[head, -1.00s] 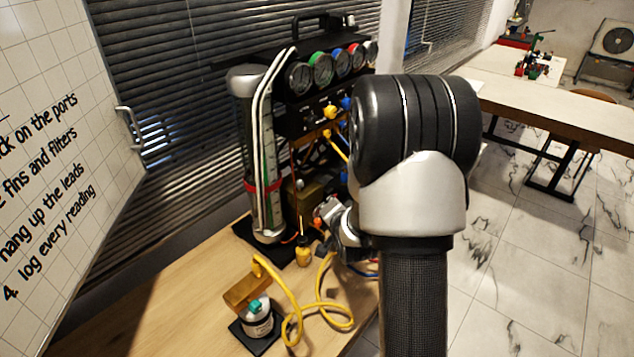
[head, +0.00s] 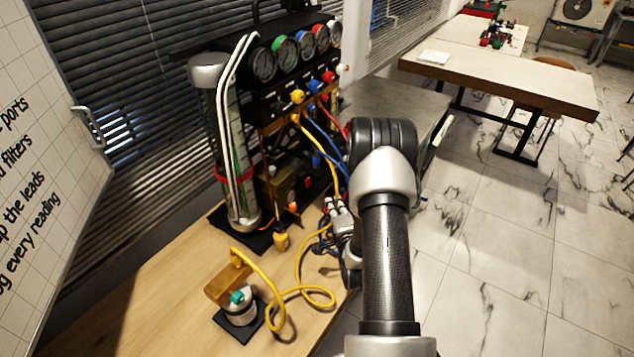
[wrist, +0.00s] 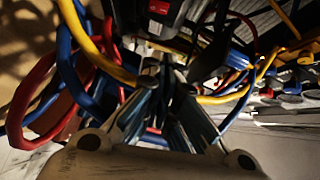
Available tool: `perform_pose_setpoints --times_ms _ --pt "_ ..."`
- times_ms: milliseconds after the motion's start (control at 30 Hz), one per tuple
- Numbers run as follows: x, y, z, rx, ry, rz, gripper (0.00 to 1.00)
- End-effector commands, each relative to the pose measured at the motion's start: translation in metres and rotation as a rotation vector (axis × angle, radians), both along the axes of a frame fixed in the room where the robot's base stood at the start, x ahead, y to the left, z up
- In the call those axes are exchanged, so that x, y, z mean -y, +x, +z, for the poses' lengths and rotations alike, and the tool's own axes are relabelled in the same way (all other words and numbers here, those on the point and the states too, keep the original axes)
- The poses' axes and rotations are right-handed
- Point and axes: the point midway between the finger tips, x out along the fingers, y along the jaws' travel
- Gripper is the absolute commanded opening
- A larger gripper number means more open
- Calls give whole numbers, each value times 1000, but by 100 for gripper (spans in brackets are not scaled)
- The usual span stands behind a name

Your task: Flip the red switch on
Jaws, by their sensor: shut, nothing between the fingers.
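The gauge rig (head: 270,105) stands on the wooden bench, with a row of round gauges on top and yellow, blue and red hoses in front. A small red patch (head: 308,182) shows low on its dark front; it may be the red switch, but I cannot make out a lever or its position. My gripper (head: 333,206) is low at the rig's front right, among the hoses. In the wrist view my gripper (wrist: 160,72) has its fingers together and empty, just below a black box (wrist: 158,12) with a pale label and red parts. Contact with it is unclear.
Yellow, blue and red hoses (wrist: 88,50) loop close around the fingers. A yellow hose (head: 318,297) coils on the bench (head: 165,290) beside a small canister with a teal top (head: 238,303). A glass column (head: 225,150) stands at the rig's left.

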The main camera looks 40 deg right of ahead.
Motion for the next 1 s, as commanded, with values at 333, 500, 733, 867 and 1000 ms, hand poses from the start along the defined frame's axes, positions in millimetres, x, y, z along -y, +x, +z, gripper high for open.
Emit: perform_pose_setpoints --times_ms 333,500,733,867,1000 --pt "15 29 -5 2 -4 1 0" --pt "31 62 -10 3 -5 2 0" --pt "41 102 -19 0 -1 5 0" --pt "36 116 -22 -1 -1 2 0" --pt "34 124 -23 -1 -2 1 0"
